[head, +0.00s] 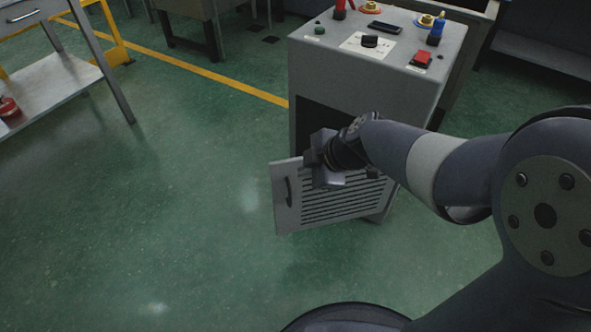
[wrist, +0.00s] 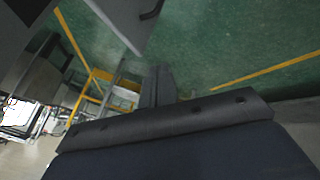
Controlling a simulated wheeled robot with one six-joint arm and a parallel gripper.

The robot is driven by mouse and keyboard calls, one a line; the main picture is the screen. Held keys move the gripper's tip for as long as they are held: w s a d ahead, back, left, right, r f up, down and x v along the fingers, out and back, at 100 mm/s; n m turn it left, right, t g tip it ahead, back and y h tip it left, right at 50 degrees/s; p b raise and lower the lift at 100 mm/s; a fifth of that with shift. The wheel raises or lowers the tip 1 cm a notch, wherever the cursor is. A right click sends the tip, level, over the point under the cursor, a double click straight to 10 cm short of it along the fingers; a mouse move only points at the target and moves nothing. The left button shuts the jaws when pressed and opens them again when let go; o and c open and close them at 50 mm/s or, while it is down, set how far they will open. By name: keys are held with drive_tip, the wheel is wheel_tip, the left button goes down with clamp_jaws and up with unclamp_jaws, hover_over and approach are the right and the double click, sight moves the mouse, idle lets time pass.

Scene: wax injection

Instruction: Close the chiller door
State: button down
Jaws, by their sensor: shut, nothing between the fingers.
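The chiller (head: 370,75) is a grey cabinet with controls on top, seen in the head view. Its louvered door (head: 340,205) stands open, swung out from the dark front opening (head: 325,125). A dark handle (head: 289,191) is on the door's left side. My gripper (head: 312,170) is at the door's upper edge and hides part of it; I cannot tell whether they touch. In the wrist view, the shut, empty fingers (wrist: 157,85) point away from the camera. A corner of the door (wrist: 120,18) shows at the top there, with its handle (wrist: 151,10).
Green floor (head: 170,220) is clear left of the door. A metal table (head: 60,75) with a red item (head: 9,107) stands at the left. A yellow floor line (head: 200,70) runs behind. Several controls, including a red button (head: 421,58), sit on the chiller's top.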

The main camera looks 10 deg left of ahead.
drive_tip(key=b, duration=0.2)
approach(275, 171)
wheel_tip(275, 171, down, 4)
drive_tip(key=s, duration=0.3)
drive_tip(key=w+a, duration=0.1)
drive_tip(key=w, duration=0.1)
drive_tip(key=w+a, duration=0.1)
drive_tip(key=w, duration=0.1)
drive_tip(key=shift+w+a, duration=0.1)
drive_tip(key=shift+a, duration=0.2)
drive_tip(key=shift+w, duration=0.15)
